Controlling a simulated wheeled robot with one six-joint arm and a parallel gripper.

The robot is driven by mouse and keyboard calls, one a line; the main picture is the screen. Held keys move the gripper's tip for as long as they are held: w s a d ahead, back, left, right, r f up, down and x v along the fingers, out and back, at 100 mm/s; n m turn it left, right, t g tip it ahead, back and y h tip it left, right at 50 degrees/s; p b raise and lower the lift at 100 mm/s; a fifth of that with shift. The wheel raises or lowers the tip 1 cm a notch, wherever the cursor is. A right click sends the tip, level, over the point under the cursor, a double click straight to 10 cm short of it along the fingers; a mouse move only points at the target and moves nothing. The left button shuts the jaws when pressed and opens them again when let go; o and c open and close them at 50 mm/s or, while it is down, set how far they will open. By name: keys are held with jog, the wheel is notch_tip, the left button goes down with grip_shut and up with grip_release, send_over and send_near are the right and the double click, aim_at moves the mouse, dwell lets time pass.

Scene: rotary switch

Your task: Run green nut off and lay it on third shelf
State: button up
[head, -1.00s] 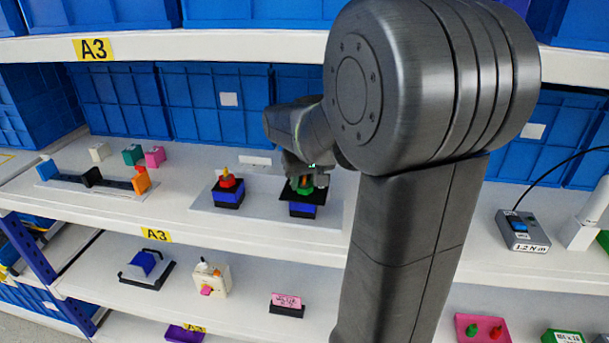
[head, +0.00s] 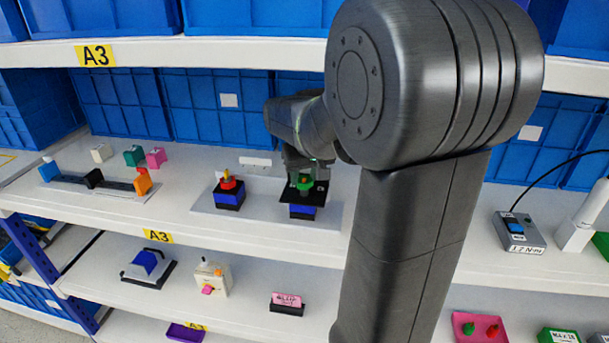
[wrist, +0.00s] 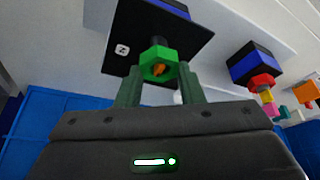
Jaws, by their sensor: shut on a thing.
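The green nut (head: 304,184) sits above a black plate (head: 319,190) on a blue and black block (head: 302,211), on the shelf's grey panel. In the wrist view the green nut (wrist: 148,70) is between the two fingers of my gripper (wrist: 159,75), which is shut on it. A dark post (wrist: 158,42) shows between the nut and the black plate (wrist: 130,30). I cannot tell whether the nut still has thread engaged. In the head view my gripper (head: 305,170) comes down from behind the nut.
A second block (head: 229,200) with a red nut (head: 228,184) stands close to the left. Lower shelf (head: 235,310) holds a blue wedge (head: 145,259), a cream box (head: 212,279) and a pink-labelled block (head: 287,302), with bare room between them. My arm hides the centre right.

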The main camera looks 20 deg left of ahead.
aim_at(302, 176)
jog(key=shift+r+p, duration=1.15)
jog(key=shift+r, duration=0.5)
